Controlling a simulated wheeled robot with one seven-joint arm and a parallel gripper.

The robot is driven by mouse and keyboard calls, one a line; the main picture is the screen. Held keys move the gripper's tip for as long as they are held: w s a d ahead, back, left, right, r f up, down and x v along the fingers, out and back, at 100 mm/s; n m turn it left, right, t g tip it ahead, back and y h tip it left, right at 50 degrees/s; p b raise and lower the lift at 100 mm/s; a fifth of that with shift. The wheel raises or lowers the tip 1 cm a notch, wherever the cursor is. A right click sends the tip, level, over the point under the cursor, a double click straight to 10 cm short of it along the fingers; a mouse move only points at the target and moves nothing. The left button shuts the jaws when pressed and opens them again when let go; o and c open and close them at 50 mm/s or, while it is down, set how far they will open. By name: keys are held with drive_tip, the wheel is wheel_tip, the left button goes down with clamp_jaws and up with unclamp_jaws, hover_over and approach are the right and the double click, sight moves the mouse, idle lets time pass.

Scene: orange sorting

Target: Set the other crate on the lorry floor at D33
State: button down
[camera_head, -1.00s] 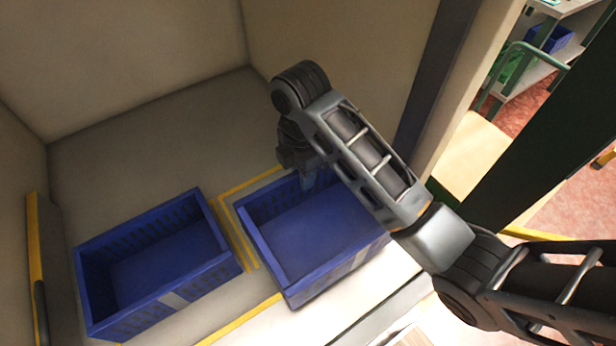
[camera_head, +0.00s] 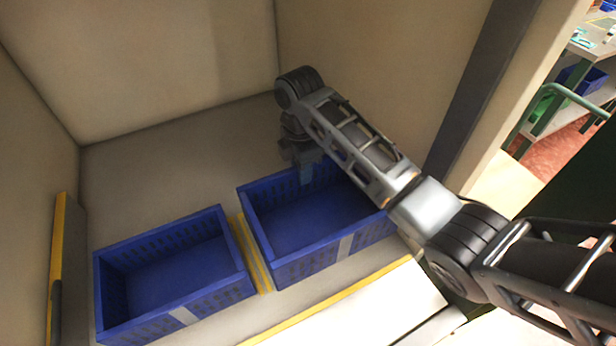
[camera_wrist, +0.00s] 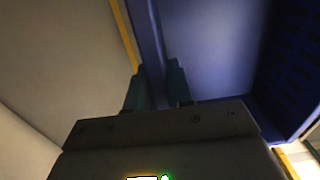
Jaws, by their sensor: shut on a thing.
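The held blue crate (camera_head: 318,264) is on the right in the head view, inside the lorry. My gripper (camera_head: 306,176) is shut on its far wall, with one finger on each side of the rim. In the wrist view my gripper (camera_wrist: 158,88) also straddles the crate's wall (camera_wrist: 150,45). The crate looks roughly level, on or just above the lorry floor (camera_head: 150,185); I cannot tell whether its base touches. A second blue crate (camera_head: 180,322) stands to its left on the floor. No D33 label is readable.
Yellow floor lines (camera_head: 252,255) run between the crates, and another yellow line (camera_head: 330,305) lies in front. Lorry walls (camera_head: 350,50) enclose the back and sides. Bare floor lies behind the crates. A shelf trolley (camera_head: 560,100) stands outside at the upper right.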

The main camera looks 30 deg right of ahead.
drive_tip(key=w+f+b, duration=0.2)
drive_tip(key=w+f, duration=0.1)
drive_tip(key=shift+w+f+b, duration=0.3)
drive_tip(key=shift+f+b, duration=0.6)
drive_tip(key=shift+b, duration=0.05)
drive_tip(key=shift+w+f+b, duration=0.35)
drive_tip(key=shift+f+b, duration=0.55)
drive_tip(key=shift+f, duration=0.05)
drive_tip(key=shift+w+f+b, duration=0.3)
drive_tip(key=shift+f+b, duration=0.6)
drive_tip(key=shift+b, duration=0.05)
drive_tip(key=c, duration=0.9)
unclamp_jaws()
wheel_tip(320, 180, up, 8)
drive_tip(key=shift+f, duration=0.1)
